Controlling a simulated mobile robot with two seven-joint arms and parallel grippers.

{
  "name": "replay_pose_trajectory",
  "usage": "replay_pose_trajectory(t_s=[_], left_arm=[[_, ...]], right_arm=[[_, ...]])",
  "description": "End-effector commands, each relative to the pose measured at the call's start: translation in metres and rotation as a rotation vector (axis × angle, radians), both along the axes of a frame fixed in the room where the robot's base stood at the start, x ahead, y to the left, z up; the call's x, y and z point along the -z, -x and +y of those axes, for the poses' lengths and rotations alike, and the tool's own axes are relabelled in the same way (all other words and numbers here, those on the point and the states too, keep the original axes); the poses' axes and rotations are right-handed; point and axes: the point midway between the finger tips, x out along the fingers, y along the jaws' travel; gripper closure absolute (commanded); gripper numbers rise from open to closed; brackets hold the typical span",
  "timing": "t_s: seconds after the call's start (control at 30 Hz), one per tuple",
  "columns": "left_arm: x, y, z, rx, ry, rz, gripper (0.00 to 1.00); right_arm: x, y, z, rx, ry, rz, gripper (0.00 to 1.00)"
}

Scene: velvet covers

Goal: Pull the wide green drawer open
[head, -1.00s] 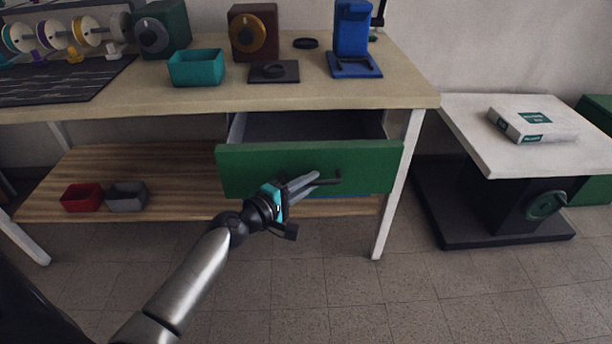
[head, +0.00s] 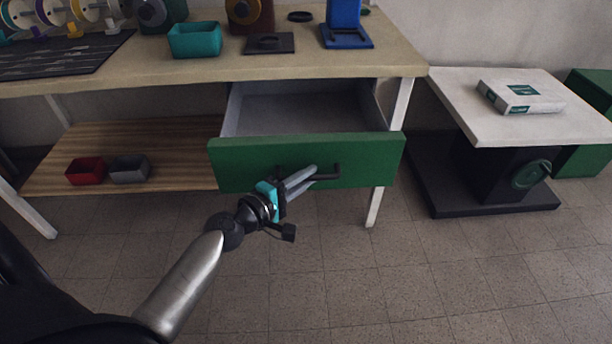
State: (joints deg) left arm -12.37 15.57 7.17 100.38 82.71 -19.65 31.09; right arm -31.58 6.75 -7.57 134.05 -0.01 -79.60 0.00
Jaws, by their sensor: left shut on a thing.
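The wide green drawer (head: 240,165) hangs under the workbench and stands well open, its grey inside (head: 305,112) showing and looking empty. Its dark bar handle (head: 330,173) is on the middle of the green front. My left gripper (head: 312,178) is at the handle and shut on it, with the arm coming in from the lower left. The fingers hide part of the handle. My right gripper is not in the view.
The beige workbench (head: 400,60) carries a teal bin (head: 194,40), a dark plate and a blue stand (head: 346,38). A red bin (head: 85,171) and a grey bin (head: 129,169) sit on the lower wooden shelf. A white-topped lift table (head: 470,115) stands right. The tiled floor in front is clear.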

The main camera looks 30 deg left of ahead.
Motion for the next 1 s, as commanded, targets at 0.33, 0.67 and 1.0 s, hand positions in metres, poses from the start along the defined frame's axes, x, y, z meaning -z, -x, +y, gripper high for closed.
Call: replay_pose_trajectory(t_s=[0.33,0.67,1.0], left_arm=[[0.0,0.0,0.0,0.0,0.0,0.0,0.53],[0.0,0.002,0.001,0.0,0.0,0.001,0.53],[-0.005,0.045,0.012,-0.001,-0.001,0.003,0.53]], right_arm=[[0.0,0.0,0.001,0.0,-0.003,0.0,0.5],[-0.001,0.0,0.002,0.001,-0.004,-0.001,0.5],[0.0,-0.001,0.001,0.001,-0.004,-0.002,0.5]])
